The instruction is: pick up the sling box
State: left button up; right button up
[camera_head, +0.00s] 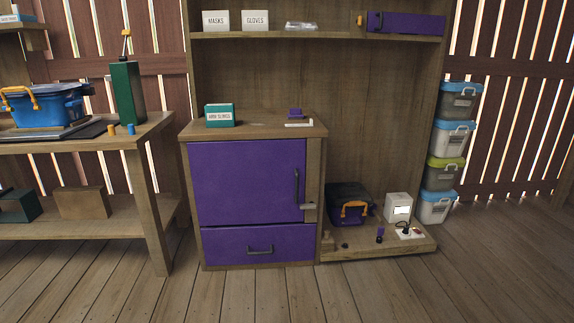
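A small teal and white box (220,115) with a label that appears to read "ARM SLINGS" stands upright on top of the purple-doored cabinet (245,180), near its left side. The space around the box on the cabinet top looks clear, with nothing touching it. Neither of my grippers shows in the head view.
A small purple object (295,113) and a flat white item lie at the right of the cabinet top. A shelf (330,36) above holds white boxes and a purple case. A workbench (80,143) stands left; stacked lidded bins (455,140) stand right. The floor in front is clear.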

aim_at(217, 116)
jog(key=i+u, duration=0.2)
jog(key=i, duration=0.3)
jog(key=i+l+u, duration=0.25)
jog(key=i, duration=0.25)
jog(key=i+l+u, duration=0.2)
jog(key=i, duration=0.3)
